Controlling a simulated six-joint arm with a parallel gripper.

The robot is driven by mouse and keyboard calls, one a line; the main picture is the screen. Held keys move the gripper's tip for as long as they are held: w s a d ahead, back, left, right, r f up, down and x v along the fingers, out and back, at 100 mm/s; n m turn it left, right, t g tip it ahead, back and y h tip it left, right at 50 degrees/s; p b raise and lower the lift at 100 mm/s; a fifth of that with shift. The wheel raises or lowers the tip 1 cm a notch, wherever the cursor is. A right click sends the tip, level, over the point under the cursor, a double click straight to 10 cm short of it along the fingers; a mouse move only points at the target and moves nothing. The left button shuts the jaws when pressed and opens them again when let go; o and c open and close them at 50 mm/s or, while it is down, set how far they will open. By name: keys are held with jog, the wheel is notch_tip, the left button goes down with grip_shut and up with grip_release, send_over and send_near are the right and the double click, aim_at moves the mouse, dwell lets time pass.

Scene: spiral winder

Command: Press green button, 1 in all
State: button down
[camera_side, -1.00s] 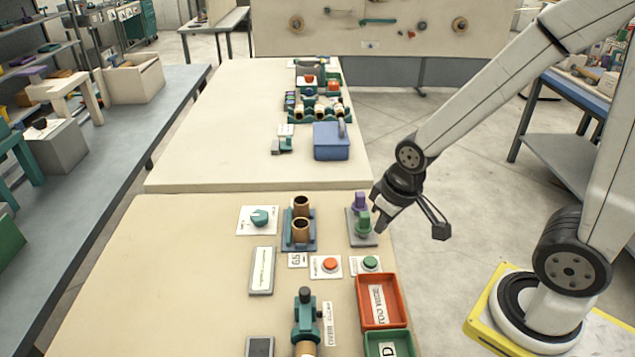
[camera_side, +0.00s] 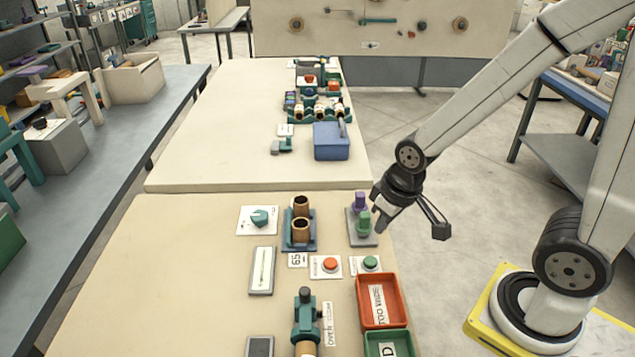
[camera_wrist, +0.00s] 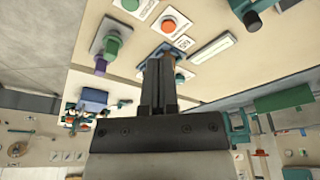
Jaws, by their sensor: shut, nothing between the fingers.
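The green button (camera_side: 370,263) sits on a small white plate near the right edge of the near table, just behind the orange-red tray. It also shows at the top edge of the wrist view (camera_wrist: 130,5), partly cut off. My gripper (camera_side: 379,224) is shut and empty, with its fingers pointing down beside the green peg, behind the button and apart from it. In the wrist view the shut fingers (camera_wrist: 158,68) are at the centre. Nothing visible covers the button in the side view.
A red button (camera_side: 330,265) is just left of the green one. A stand with green and purple pegs (camera_side: 362,240) is close to my fingers. An orange-red tray (camera_side: 402,302) and a green tray (camera_side: 404,338) lie in front. A teal knob (camera_side: 260,217) is further left.

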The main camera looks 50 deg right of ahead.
jog(key=shift+d, duration=0.1)
dwell(0.6)
jog(key=m+t+y, duration=0.2)
jog(key=m+y, duration=0.6)
jog(key=m, duration=0.8)
send_over(374, 259)
notch_tip(374, 259, down, 7)
jog(key=shift+r, duration=0.2)
jog(key=shift+t, duration=0.3)
jog(key=shift+f, duration=0.2)
jog(key=shift+f, duration=4.2)
